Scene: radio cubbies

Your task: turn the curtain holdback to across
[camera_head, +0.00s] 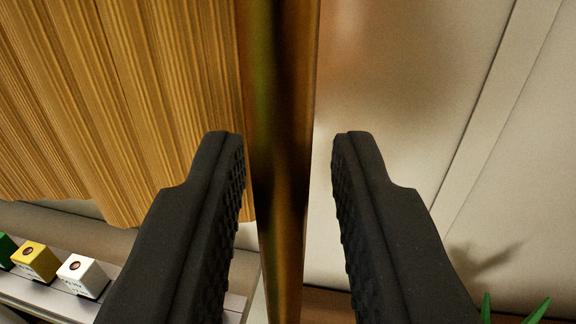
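A shiny brass-brown bar (281,160), which looks like the curtain holdback, runs upright through the middle of the view from top to bottom. My gripper (283,145) is open, with one black finger on each side of the bar. The left finger is close to the bar's left edge; I cannot tell if it touches. A gap shows between the bar and the right finger. The yellow-brown pleated curtain (130,100) hangs to the left, its lower edge in view. Where the bar is mounted is out of view.
A pale panelled wall (410,90) fills the right. At the lower left, a ledge (40,295) bears a white cube (83,277), a yellow cube (35,262) and a green cube (6,251). Green leaf tips (536,311) show at the lower right.

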